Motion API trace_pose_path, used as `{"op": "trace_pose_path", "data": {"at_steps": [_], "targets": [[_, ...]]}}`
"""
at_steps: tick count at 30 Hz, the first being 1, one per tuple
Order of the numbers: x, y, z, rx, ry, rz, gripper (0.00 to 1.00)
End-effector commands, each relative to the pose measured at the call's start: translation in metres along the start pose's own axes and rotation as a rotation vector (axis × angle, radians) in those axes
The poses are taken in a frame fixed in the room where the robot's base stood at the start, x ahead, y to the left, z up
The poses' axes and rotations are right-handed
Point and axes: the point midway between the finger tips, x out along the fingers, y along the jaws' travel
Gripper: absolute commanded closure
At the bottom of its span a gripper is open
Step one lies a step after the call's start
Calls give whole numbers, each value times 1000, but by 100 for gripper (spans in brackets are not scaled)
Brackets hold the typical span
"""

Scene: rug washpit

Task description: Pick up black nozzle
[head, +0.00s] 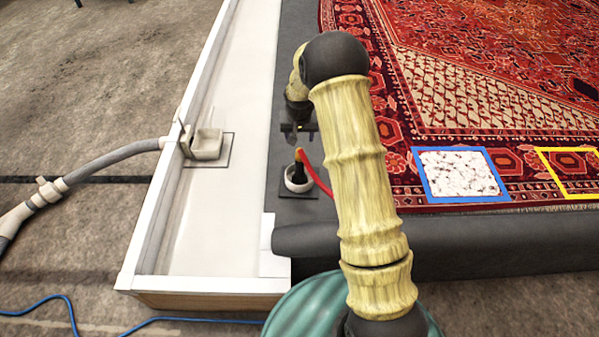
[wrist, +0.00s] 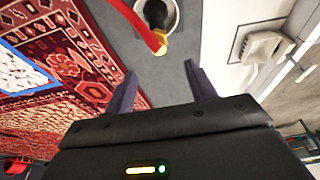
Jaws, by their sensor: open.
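The black nozzle (head: 299,172) stands in a round white holder (head: 297,184) on a dark square plate, with an orange end and a red hose at its top. In the wrist view the black nozzle (wrist: 155,12) shows at the top edge, partly cut off, with its yellow-orange end towards me. My gripper (wrist: 160,77) is open and empty, and the nozzle lies beyond its fingertips, apart from them. In the head view my gripper (head: 297,128) is small, behind the nozzle and partly hidden by my arm.
A white trough (head: 190,225) runs along the left, with a beige fitting (head: 207,145) and a grey hose (head: 115,155). A patterned red rug (head: 480,60) lies right, bearing a blue-framed white speckled patch (head: 460,174) and a yellow outline (head: 570,190).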

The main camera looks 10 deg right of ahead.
Motion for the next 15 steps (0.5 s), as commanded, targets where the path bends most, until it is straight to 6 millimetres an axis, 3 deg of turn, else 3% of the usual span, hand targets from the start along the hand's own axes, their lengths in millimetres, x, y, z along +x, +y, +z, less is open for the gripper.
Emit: {"op": "trace_pose_path", "data": {"at_steps": [1, 9, 15], "targets": [[13, 0, 1, 0, -2, 0, 44], [61, 0, 2, 2, -1, 0, 44], [84, 0, 1, 1, 0, 0, 44]]}}
